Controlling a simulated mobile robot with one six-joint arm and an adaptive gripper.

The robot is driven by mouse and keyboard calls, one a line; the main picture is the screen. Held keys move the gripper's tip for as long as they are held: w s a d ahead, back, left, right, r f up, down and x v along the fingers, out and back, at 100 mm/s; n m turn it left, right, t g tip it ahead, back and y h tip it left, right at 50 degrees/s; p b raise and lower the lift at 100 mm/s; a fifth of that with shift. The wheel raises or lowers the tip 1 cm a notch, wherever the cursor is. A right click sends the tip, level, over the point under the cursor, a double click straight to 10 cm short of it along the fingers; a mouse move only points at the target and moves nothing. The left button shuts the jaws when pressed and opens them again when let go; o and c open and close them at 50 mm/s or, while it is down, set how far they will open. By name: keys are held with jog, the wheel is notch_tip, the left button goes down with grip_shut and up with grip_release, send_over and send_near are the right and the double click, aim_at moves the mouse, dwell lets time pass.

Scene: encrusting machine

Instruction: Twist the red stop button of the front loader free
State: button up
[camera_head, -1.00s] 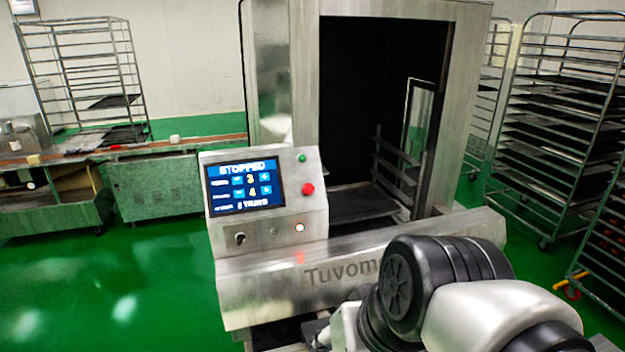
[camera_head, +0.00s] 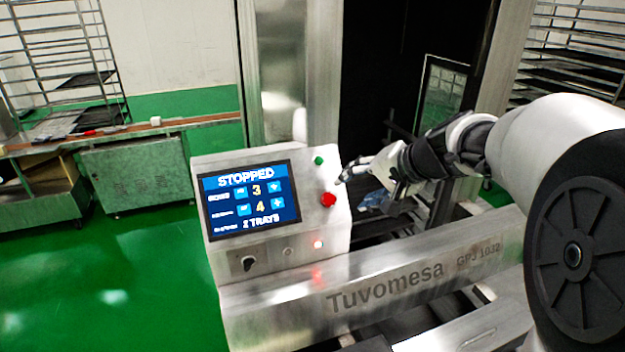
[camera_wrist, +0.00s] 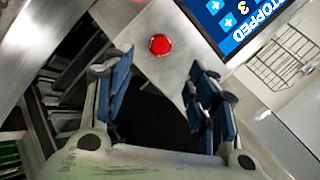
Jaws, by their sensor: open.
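The red stop button (camera_head: 328,200) sits on the right side of the slanted control panel (camera_head: 222,254) of the steel front loader (camera_head: 300,290). In the wrist view the red button (camera_wrist: 160,44) shows as a round cap beyond and between the fingertips. My gripper (camera_head: 345,172) reaches in from the right, just beside the button in the picture. In the wrist view my gripper (camera_wrist: 163,62) has its blue-padded fingers wide apart with nothing between them. The fingers look apart from the button. The panel screen (camera_head: 250,200) reads STOPPED.
A green button (camera_head: 319,160) sits above the red one. The loader's dark opening is behind my gripper. A tray rack (camera_head: 580,50) stands at the right back. Green floor is clear at left.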

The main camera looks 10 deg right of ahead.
aim_at(330, 200)
jog(key=b+x, duration=0.1)
jog(key=x, duration=1)
jog(key=shift+w+a+f, duration=0.1)
jog(key=shift+w, duration=0.1)
jog(key=shift+c, duration=0.3)
jog(key=c, duration=1)
jog(key=shift+b, duration=0.45)
jog(key=m+b, duration=0.3)
jog(key=shift+s+f+t+y, duration=0.1)
jog(key=shift+f+t+y, duration=0.05)
jog(key=shift+t+y, duration=0.25)
jog(key=shift+s+m+t+b, duration=0.15)
jog(key=shift+m+t+b, duration=0.35)
jog(key=shift+m+b, duration=1.4)
jog(key=shift+m+p, duration=0.35)
jog(key=shift+m, duration=0.15)
